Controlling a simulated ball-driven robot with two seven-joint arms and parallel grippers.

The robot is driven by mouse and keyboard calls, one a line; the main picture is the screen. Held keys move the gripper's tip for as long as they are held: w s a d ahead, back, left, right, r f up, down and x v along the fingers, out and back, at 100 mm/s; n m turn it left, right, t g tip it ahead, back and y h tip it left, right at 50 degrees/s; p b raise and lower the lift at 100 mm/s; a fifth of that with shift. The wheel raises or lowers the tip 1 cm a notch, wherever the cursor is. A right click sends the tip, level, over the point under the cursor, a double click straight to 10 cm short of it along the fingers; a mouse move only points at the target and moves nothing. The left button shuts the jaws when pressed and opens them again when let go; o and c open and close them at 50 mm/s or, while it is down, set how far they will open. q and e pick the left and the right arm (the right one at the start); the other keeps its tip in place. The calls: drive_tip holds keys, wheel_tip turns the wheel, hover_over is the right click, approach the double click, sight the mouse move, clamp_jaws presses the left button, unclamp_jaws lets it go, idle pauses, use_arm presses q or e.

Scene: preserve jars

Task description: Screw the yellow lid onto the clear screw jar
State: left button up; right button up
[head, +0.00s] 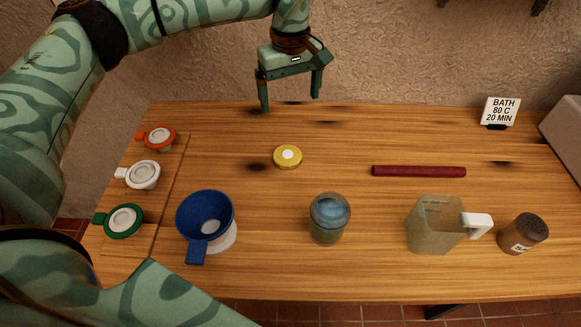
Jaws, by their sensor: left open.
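The yellow lid (288,157) lies flat on the wooden table, left of the middle, with a pale round mark on its top. A clear jar (329,219) with bluish contents stands upright nearer the front, to the right of the lid and apart from it. Its top shows no yellow lid. My left gripper (290,97) is open and empty, with fingers pointing down, above the back edge of the table and behind the lid. My right gripper is not in view.
A blue funnel (205,222) stands left of the jar. A clear measuring jug (436,224), a dark labelled shaker (523,234) and a dark red rod (419,171) are to the right. Red (158,138), white (142,174) and green (123,221) lidded items line the left. A sign (500,112) stands back right.

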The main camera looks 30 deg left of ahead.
use_arm(q)
drive_tip(key=shift+f, duration=0.4)
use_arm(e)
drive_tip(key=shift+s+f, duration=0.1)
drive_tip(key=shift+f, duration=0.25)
use_arm(q)
drive_tip(key=b, duration=0.3)
hover_over(287, 154)
drive_tip(key=f, duration=1.1)
drive_tip(key=shift+w+d+f, duration=0.1)
drive_tip(key=shift+w+d, duration=0.2)
drive_tip(key=shift+d, duration=0.05)
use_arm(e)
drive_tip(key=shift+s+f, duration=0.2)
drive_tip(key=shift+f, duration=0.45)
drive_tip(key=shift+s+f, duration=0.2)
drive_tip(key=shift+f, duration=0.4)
use_arm(q)
drive_tip(key=f, duration=0.1)
drive_tip(key=f+b, duration=0.1)
drive_tip(key=f, duration=0.3)
drive_tip(key=shift+s+a+f, duration=0.15)
drive_tip(key=shift+s+a, duration=0.1)
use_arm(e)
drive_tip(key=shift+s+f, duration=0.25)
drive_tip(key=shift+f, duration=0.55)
